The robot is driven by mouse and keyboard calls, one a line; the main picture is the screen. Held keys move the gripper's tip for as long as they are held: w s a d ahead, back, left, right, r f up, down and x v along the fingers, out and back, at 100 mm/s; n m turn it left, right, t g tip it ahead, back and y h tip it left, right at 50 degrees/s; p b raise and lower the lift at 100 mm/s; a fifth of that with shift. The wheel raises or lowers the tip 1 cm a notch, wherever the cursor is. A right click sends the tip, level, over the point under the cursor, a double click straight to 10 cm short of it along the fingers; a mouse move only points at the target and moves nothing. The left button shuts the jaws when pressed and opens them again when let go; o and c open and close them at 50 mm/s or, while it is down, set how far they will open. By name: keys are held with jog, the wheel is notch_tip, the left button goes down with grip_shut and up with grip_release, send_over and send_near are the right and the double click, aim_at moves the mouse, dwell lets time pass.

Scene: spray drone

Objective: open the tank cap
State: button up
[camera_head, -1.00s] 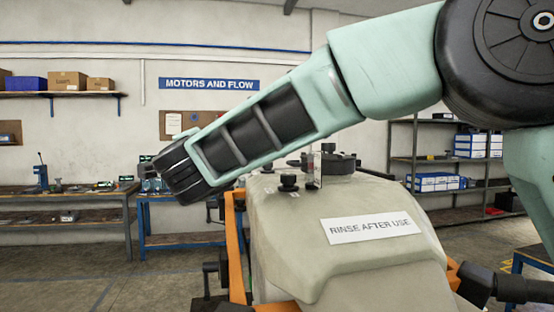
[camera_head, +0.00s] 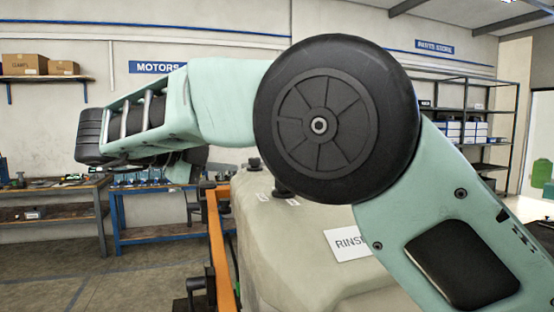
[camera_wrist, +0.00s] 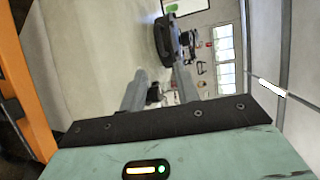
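The beige tank (camera_head: 310,240) stands in front of me, with a partly covered white label on its side. Its top and the large cap are hidden behind my arm in the head view. In the wrist view the beige tank surface (camera_wrist: 95,60) fills the left, and the dark cap (camera_wrist: 168,38) stands at its edge beyond my fingers. My gripper (camera_wrist: 160,76) is open, its two grey fingers apart, with nothing held. It is apart from the cap. A small black knob (camera_wrist: 153,94) shows between the fingers.
An orange frame (camera_head: 222,250) runs along the tank's left side; it also shows in the wrist view (camera_wrist: 22,90). Workbenches (camera_head: 150,235) and a shelf rack (camera_head: 480,125) stand behind. The floor at left is clear.

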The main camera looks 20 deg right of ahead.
jog(key=p+x, duration=0.4)
jog(key=x, duration=0.9)
jog(key=shift+d, duration=0.15)
grip_shut()
